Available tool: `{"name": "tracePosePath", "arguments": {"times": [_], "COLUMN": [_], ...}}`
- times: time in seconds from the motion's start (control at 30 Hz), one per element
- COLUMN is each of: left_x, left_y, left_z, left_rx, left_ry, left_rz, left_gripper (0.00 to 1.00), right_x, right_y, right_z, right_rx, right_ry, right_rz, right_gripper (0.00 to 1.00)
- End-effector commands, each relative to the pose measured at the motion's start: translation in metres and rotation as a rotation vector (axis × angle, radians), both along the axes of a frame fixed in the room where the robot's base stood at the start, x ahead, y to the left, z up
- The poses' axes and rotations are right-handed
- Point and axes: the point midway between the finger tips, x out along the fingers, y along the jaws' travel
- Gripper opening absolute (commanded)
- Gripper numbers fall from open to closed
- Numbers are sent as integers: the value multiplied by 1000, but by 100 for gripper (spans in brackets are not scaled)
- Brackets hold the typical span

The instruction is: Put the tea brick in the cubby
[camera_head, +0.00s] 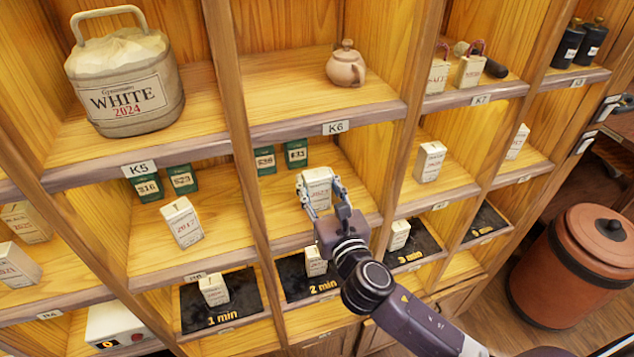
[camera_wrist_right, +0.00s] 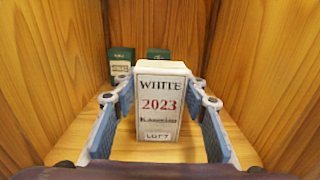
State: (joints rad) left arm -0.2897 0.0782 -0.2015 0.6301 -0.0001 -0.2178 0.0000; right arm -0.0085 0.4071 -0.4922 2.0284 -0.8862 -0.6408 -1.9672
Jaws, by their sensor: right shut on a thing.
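The tea brick (camera_head: 318,176), a pale upright box, is in the cubby (camera_head: 362,191) below the K6 label. In the right wrist view the brick (camera_wrist_right: 160,108) faces me and reads "WHITE 2023" with smaller print below. My right gripper (camera_head: 321,190) is shut on it, one finger on each side. The brick's base is partly hidden by the gripper in the head view, so I cannot tell whether it touches the shelf. My left gripper is not in view.
Two green boxes (camera_head: 280,157) stand at the back of the same cubby. Wooden dividers close it in on both sides. Similar pale boxes stand in neighbouring cubbies, one reading 2017 (camera_head: 182,222). A clay teapot (camera_head: 345,66) sits above. A brown lidded barrel (camera_head: 568,268) stands at right.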

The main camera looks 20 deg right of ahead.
Motion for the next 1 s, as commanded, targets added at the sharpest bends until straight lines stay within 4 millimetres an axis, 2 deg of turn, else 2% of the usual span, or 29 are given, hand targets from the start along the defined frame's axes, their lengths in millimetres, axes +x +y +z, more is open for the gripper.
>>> {"name": "tracePosePath", "arguments": {"times": [0.07, 0.23, 0.27, 0.4, 0.77, 0.87, 1.0], "left_x": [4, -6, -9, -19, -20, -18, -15], "left_y": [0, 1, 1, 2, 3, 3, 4], "left_z": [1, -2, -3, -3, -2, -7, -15], "left_rx": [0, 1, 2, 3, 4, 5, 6], "left_ry": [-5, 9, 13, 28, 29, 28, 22], "left_rz": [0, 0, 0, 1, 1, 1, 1], "left_gripper": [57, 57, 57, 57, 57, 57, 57], "right_x": [0, 0, 0, 0, -2, -13, -41], "right_y": [0, 0, 0, 0, 0, 0, 0], "right_z": [2, -1, -2, -1, 1, -2, -4], "right_rx": [0, 0, 0, 0, 0, 0, 0], "right_ry": [-2, -1, 0, 0, 0, 0, 2], "right_rz": [0, 0, 0, 0, 0, 1, 2], "right_gripper": [12, 12, 41, 56, 57, 57, 57]}}
